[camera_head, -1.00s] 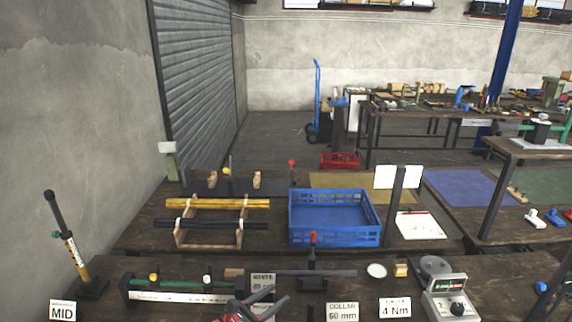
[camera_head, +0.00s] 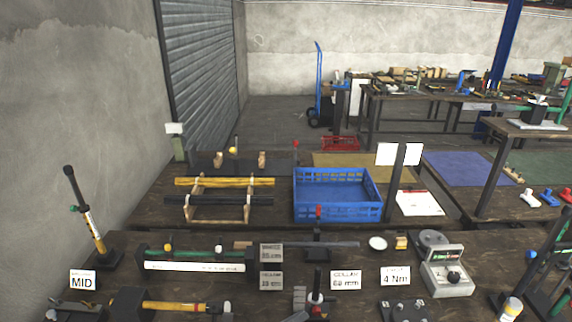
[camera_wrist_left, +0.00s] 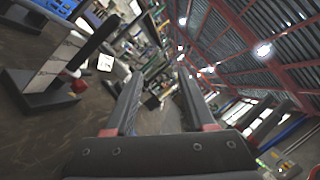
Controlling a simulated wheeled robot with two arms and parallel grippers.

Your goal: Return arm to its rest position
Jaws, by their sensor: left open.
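My left gripper shows in the left wrist view (camera_wrist_left: 160,98), with two dark fingers spread apart and red at their bases. Nothing is between the fingers. The wrist view is strongly tilted, looking across the room toward the roof beams and lamps. In the head view only dark and red parts, perhaps of this gripper, show at the bottom middle edge, and I cannot make out its fingers for sure. My right gripper is in no view.
The near bench holds a MID sign (camera_head: 82,281), a white-fronted fixture (camera_head: 195,266), a yellow-handled hammer (camera_head: 178,306) and a grey meter (camera_head: 447,275). A dark post (camera_head: 394,182) rises beside the crate.

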